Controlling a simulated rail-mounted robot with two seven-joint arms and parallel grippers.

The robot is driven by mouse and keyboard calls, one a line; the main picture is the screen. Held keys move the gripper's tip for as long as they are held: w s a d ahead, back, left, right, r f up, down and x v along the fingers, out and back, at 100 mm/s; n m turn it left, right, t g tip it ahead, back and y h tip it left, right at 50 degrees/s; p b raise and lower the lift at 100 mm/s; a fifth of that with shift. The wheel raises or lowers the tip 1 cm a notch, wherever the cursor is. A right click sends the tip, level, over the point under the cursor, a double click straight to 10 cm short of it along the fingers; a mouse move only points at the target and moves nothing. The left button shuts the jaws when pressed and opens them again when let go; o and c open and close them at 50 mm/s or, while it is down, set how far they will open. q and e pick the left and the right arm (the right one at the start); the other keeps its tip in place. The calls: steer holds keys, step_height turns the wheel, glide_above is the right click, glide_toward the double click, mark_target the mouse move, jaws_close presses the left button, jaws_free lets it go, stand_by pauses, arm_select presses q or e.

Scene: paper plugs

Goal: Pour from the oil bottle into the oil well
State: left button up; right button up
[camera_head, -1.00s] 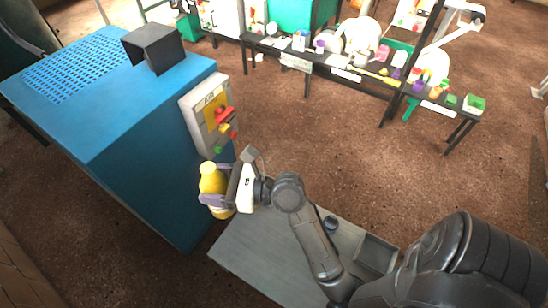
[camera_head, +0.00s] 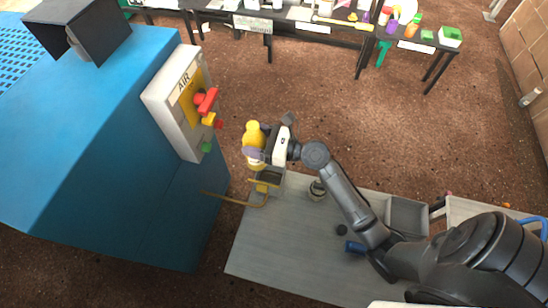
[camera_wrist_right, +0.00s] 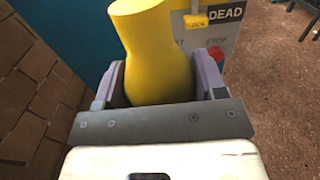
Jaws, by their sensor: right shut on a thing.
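The yellow oil bottle (camera_head: 253,133) is held in my right gripper (camera_head: 256,150), with its rounded top pointing up in the head view. In the right wrist view the bottle (camera_wrist_right: 155,55) stands between the two purple-grey fingers of the right gripper (camera_wrist_right: 158,82). The gripper is shut on it. In the head view the bottle appears over the far left corner of the grey table, in front of a small fixture with a yellow part (camera_head: 262,188) and a thin pipe. I cannot tell whether this fixture is the oil well. My left gripper is out of view.
A blue machine (camera_head: 120,150) with a control panel (camera_head: 180,105) stands close on the left. The grey table (camera_head: 290,245) bears a small round cup (camera_head: 317,190), a blue item (camera_head: 355,248) and a grey tray (camera_head: 407,216). A cluttered bench (camera_head: 300,14) stands at the back, beyond open floor.

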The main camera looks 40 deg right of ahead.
arm_select(q)
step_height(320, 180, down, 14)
steer(key=b, duration=1.2)
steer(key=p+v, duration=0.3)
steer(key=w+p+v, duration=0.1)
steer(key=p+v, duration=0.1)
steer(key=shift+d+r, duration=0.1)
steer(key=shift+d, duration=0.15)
arm_select(e)
steer(key=d+f+h, duration=0.1)
steer(key=d+f, duration=0.3)
steer(key=f, duration=0.5)
steer(key=d+f+h, duration=0.1)
steer(key=d+f, duration=0.4)
steer(key=f, duration=0.5)
steer(key=shift+w+h, duration=0.4)
